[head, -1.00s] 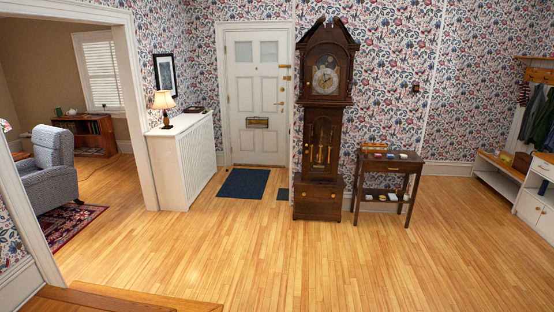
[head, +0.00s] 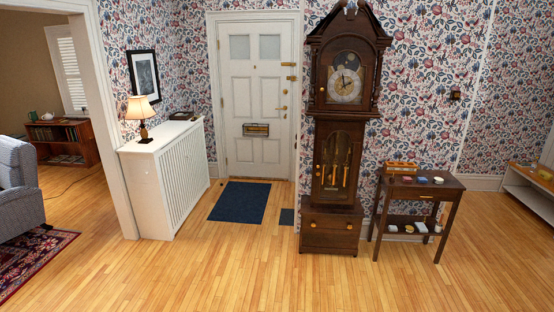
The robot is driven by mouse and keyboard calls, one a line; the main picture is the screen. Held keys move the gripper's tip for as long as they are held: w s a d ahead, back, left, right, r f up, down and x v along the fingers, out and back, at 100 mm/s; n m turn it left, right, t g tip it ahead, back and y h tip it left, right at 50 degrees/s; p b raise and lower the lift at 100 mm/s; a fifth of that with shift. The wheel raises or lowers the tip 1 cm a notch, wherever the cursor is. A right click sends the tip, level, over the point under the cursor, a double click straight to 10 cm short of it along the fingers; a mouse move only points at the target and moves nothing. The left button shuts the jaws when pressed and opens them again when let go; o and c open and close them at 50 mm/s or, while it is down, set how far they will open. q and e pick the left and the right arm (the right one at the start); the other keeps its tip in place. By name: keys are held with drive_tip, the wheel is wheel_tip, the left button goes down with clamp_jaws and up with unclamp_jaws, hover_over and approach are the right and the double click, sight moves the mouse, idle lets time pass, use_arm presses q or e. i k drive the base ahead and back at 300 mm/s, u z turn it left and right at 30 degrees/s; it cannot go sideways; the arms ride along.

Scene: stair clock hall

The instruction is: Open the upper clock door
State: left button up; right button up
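The tall dark-wood grandfather clock (head: 332,215) stands upright against the papered wall, right of the white front door. Its upper clock door (head: 346,80) covers the round dial and looks shut. A small brass-coloured knob shows at the left side of that door. The lower case door (head: 337,165), with pendulum and weights behind its glass, also looks shut. Neither of my grippers is in the head view.
A narrow dark side table (head: 405,186) with small items stands close to the clock's right. A white radiator cover (head: 160,185) with a lamp (head: 142,115) is at the left. A blue mat (head: 240,202) lies before the front door (head: 253,100). The wooden floor before the clock is clear.

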sight(359, 47)
drive_tip(key=i, duration=3.65)
drive_tip(key=z, duration=0.35)
